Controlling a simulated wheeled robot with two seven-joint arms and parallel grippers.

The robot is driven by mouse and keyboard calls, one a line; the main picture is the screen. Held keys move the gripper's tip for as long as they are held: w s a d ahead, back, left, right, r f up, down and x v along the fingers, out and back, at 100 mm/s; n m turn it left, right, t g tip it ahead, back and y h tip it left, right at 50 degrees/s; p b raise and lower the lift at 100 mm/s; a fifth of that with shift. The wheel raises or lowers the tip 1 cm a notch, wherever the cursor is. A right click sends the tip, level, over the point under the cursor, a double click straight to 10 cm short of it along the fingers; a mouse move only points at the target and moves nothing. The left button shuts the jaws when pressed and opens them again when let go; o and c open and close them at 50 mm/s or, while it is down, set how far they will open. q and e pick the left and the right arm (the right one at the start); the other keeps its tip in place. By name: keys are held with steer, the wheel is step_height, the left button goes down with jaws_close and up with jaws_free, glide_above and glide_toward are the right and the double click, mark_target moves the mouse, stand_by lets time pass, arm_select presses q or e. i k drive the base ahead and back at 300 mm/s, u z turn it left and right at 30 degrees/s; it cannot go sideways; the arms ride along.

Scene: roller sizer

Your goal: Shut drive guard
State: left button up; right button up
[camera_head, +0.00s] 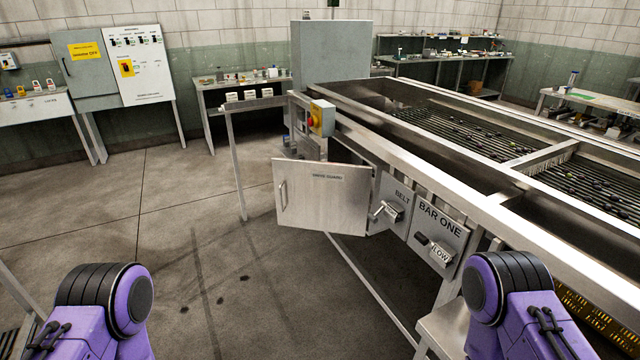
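The drive guard (322,198) is a flat metal door with its name printed at the top and a bar handle near its left edge. My two purple and black arms show at the bottom left and bottom right corners, well apart from the guard. Neither gripper can be seen.
A yellow box with a red knob (321,118) sits above the guard. The BAR ONE panel (437,232) is right of the BELT panel. A thin metal leg (236,165) stands left of the guard. Open floor (190,225) lies to the left. Benches and cabinets line the walls.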

mark_target(327, 197)
steer(key=u, duration=0.35)
steer(key=i, duration=1.2)
steer(key=z, duration=0.7)
